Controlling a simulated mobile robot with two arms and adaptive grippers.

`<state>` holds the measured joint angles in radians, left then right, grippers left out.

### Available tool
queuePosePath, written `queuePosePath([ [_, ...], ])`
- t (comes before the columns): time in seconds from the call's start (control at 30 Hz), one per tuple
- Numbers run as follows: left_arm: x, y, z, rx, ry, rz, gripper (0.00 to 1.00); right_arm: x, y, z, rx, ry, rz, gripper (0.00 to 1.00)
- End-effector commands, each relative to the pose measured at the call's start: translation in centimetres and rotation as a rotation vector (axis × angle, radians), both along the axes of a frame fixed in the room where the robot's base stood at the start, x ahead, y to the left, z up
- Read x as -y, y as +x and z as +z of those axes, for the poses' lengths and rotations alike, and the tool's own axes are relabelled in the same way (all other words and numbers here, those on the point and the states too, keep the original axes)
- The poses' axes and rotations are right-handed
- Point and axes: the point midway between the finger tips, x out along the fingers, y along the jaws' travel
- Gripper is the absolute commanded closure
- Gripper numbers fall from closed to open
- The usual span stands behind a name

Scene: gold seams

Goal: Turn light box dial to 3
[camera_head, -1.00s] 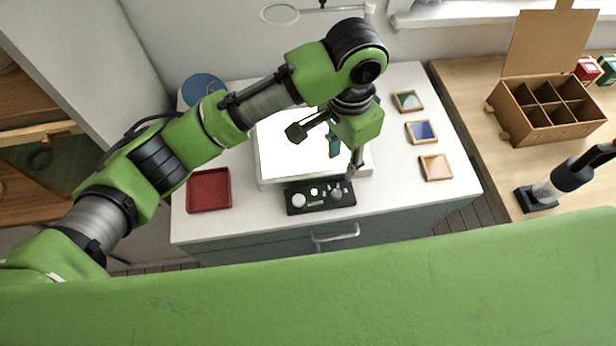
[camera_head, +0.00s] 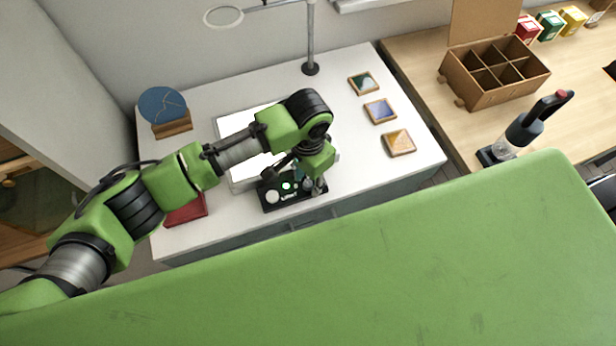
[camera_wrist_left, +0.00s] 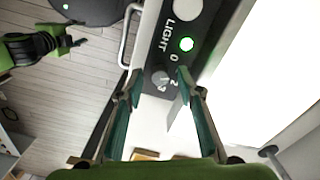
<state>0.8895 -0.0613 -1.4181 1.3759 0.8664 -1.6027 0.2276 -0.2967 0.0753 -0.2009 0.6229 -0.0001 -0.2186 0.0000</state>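The black control panel (camera_head: 268,203) sits at the front edge of the lit light box (camera_head: 232,178). In the head view my left wrist hides the dial. A green arm with a dark gripper, apparently my right (camera_wrist_left: 78,42), shows in the wrist view.
A red tray (camera_head: 188,212) lies left of the panel, partly behind my arm. A blue disc (camera_head: 163,105) stands behind it. Several framed tiles (camera_head: 380,111) lie on the right of the white top. A lamp stand (camera_head: 311,45) rises at the back.

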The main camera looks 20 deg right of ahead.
Motion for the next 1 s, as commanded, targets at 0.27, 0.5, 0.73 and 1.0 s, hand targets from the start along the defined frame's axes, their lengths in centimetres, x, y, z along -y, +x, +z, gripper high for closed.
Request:
queuePosePath([
  [0.27,0.0,0.0,-0.3,0.000,-0.001,-0.001,0.66,-0.3,-0.3,0.0,-0.005,0.003,0.000,0.60],
  [0.5,0.0,0.0,-0.2,0.000,0.000,-0.001,1.00,0.2,-0.6,0.0,-0.009,-0.003,0.002,0.60],
  [0.73,0.0,0.0,-0.2,0.000,-0.001,-0.014,1.00,0.6,-0.6,0.1,-0.009,-0.008,0.000,0.60],
  [1.0,0.0,0.0,-0.1,-0.001,0.000,-0.124,1.00,0.7,-0.6,0.8,-0.009,-0.008,-0.001,0.60],
])
